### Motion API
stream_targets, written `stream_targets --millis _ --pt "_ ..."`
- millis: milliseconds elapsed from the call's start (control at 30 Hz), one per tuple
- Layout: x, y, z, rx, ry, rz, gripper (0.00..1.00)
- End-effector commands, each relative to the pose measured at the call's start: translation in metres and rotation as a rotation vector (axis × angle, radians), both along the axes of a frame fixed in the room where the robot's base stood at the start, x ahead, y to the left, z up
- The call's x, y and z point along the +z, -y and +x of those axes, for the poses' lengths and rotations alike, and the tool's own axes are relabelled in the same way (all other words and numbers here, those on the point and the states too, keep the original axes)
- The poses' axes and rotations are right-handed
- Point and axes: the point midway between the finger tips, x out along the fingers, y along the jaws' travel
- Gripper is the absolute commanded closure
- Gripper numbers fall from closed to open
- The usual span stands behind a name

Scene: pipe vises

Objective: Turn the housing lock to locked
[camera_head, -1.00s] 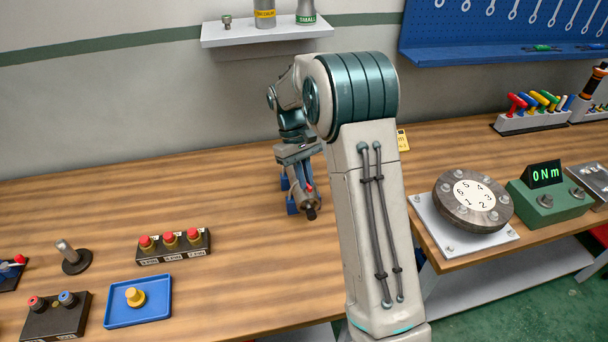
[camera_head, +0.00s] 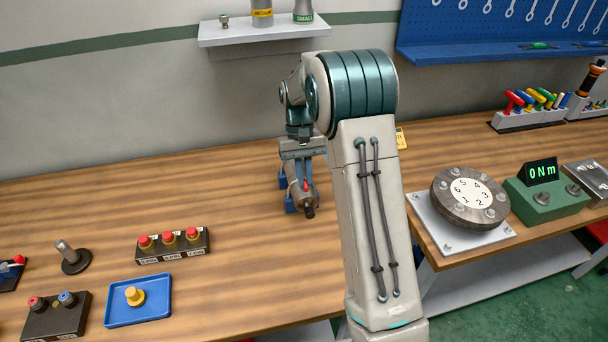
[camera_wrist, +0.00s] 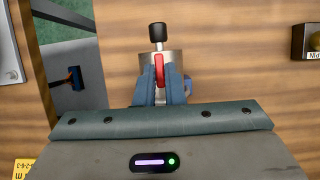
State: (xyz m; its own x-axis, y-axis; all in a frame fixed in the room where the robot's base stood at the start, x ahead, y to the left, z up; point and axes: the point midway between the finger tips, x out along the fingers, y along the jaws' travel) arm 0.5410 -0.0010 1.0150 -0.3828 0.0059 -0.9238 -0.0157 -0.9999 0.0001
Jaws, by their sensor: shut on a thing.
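The housing (camera_head: 300,198) is a grey metal cylinder with a dark knob at its near end, held low on the bench in a blue vise (camera_head: 290,205). The housing lock is a small red lever (camera_head: 305,184) on it. In the wrist view the red lever (camera_wrist: 159,68) lies between the two blue fingers of my gripper (camera_wrist: 160,76), in front of the metal housing (camera_wrist: 146,60) and its black knob. My gripper is shut on the lever. In the head view my gripper (camera_head: 302,165) is above the housing, and my arm hides part of the bench to the right.
Left on the bench are a row of red-topped buttons (camera_head: 173,245), a blue tray (camera_head: 139,318) and a metal lever on a dark base (camera_head: 71,258). A round numbered flange (camera_head: 470,199) and a green torque readout (camera_head: 547,200) stand right.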

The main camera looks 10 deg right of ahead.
Motion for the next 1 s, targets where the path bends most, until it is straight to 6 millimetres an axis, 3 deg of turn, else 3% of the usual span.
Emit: stream_targets --millis 167,200,267,667,1000 --pt "0.0 -0.001 0.0 -0.002 0.0 0.001 1.0" --pt "0.0 -0.001 0.0 -0.001 0.0 0.002 0.85" --pt "0.0 -0.001 0.0 -0.001 0.0 0.002 0.69" --pt "0.006 0.0 0.003 0.001 0.003 0.0 0.69" --pt "0.063 0.0 0.028 0.001 0.004 0.0 0.69"
